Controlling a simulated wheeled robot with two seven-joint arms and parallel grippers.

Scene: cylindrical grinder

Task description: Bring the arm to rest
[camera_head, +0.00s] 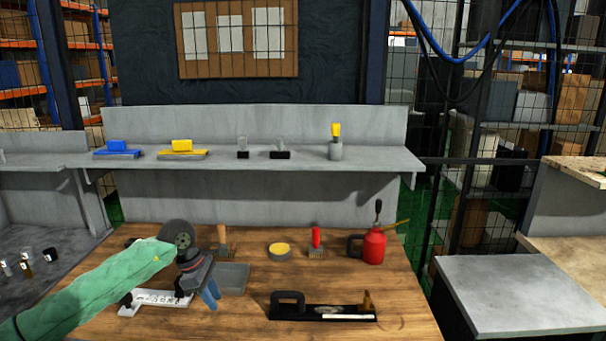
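My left arm, in a green sleeve, reaches in from the lower left over the wooden table (250,325). My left gripper (210,293), dark with blue fingers, hangs over the left part of the table and points down. Its two fingers show close together, and I cannot make out a gap or anything held between them. My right arm and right gripper are out of view.
A black float-like tool (322,307), a yellow-topped tin (280,250) and a red oil can (373,245) are on the table. A grey shelf (300,160) runs behind.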

